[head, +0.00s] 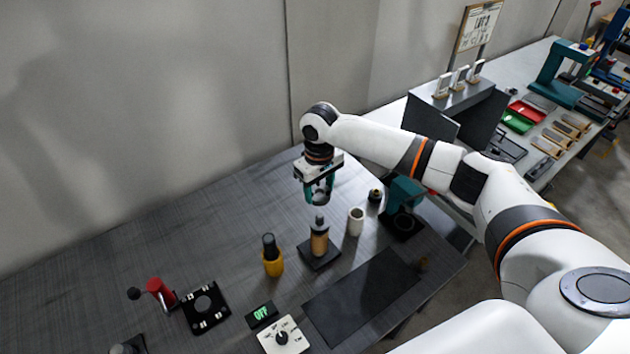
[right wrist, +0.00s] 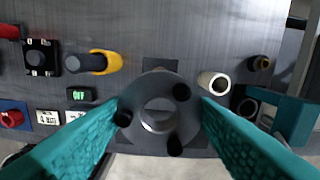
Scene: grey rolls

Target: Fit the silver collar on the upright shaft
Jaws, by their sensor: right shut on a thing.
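The silver collar (right wrist: 146,84), a grey ring with three dark knobs, is held between the teal fingers of my right gripper (head: 318,192). The right gripper is shut on it, and in the right wrist view a fingertip sits at each side of the ring (right wrist: 162,105). The upright shaft (head: 320,241) has a tan body and a grey top and stands on a dark square base (head: 318,257). The collar hangs above the shaft top with a small gap in the head view. Through the collar's hole something grey shows. My left gripper is not in view.
A dark mat (head: 362,295), a dial box (head: 283,337) and an OFF display (head: 261,314) lie nearer. The table's back left is clear.

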